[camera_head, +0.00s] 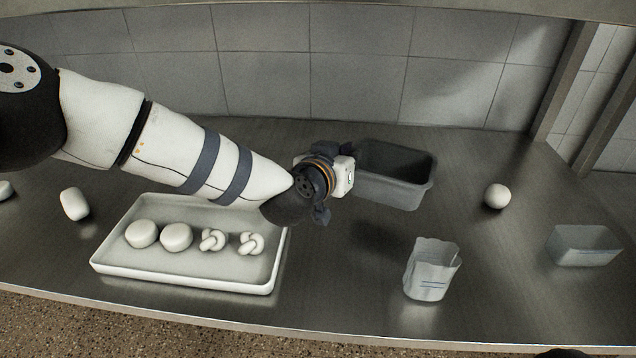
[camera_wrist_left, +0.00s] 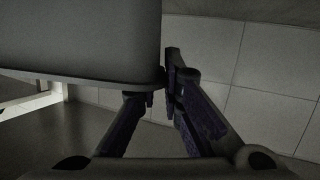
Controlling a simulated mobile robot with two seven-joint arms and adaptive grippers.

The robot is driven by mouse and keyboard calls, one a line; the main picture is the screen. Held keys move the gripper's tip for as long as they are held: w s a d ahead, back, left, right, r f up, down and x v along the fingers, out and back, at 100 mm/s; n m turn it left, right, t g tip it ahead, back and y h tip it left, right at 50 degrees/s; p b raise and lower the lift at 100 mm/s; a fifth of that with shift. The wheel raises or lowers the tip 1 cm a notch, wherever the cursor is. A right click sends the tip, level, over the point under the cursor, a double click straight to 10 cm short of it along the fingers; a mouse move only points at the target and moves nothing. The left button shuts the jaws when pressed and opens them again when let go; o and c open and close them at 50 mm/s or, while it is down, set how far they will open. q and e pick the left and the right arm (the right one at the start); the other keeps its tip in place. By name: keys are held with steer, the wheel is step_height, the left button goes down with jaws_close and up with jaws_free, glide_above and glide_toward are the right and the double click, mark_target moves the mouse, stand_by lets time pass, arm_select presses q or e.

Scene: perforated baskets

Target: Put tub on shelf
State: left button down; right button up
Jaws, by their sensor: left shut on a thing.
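The dark grey tub (camera_head: 395,188) is an open-topped rectangular bin right of centre in the head view. My left gripper (camera_head: 345,165) is shut on its left end wall. The tub is upright, and a dark shadow lies on the metal surface below and apart from it, so it appears raised. In the left wrist view the tub (camera_wrist_left: 80,45) fills the upper left, with its edge at the fingers of my left gripper (camera_wrist_left: 163,85). A shelf edge (camera_head: 330,8) runs across the top of the head view. My right gripper is not seen.
A white tray (camera_head: 180,286) with rolls and knots stands front left on the metal counter (camera_head: 340,310). A tiled wall (camera_head: 350,70) is behind; posts (camera_head: 565,75) are at right.

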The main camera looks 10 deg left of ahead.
arm_select(q)
step_height(320, 180, down, 7)
steer(key=shift+f+b, duration=0.2)
steer(key=shift+b, duration=1.05)
steer(key=shift+r, duration=0.2)
steer(key=shift+f, duration=0.15)
steer(key=c, duration=1.7)
jaws_free()
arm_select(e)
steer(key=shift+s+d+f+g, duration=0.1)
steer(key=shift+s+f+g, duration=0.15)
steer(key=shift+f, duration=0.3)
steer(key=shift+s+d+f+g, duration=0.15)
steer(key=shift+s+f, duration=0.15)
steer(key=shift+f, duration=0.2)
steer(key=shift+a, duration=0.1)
arm_select(q)
steer(key=shift+s+r, duration=0.1)
steer(key=shift+r, duration=0.2)
steer(key=p+v, duration=0.5)
steer(key=v, duration=0.6)
steer(key=shift+s+a, duration=0.1)
steer(key=shift+s, duration=0.25)
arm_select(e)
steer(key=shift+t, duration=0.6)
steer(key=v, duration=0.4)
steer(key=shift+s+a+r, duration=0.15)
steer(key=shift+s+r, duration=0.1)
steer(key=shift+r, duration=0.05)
